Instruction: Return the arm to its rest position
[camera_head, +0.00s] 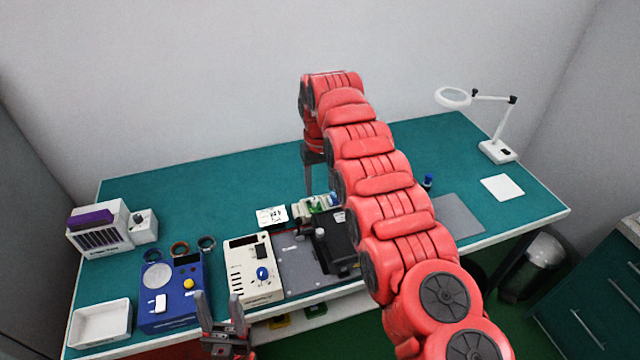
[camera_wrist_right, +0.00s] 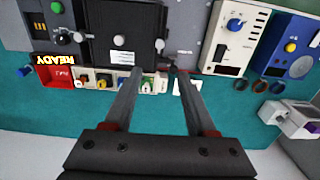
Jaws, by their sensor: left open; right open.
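My right arm (camera_head: 375,180), red and jointed, reaches from the lower right across the table to its back middle. Its gripper (camera_head: 316,180) points down there, partly hidden by the arm. In the right wrist view this gripper (camera_wrist_right: 157,72) is open, with nothing between its fingers. Below it are a black box (camera_wrist_right: 125,30) and a row of small connector blocks (camera_wrist_right: 105,82). My left gripper (camera_head: 222,325) is open and empty, pointing up at the table's front edge.
A beige unit (camera_head: 252,285), blue unit (camera_head: 187,315), white tray (camera_head: 100,335) and purple-topped rack (camera_head: 98,240) stand to the left, with several rings. A magnifier lamp (camera_head: 497,150) and grey mat (camera_head: 458,217) are at the right. The table's back left (camera_head: 200,185) is clear.

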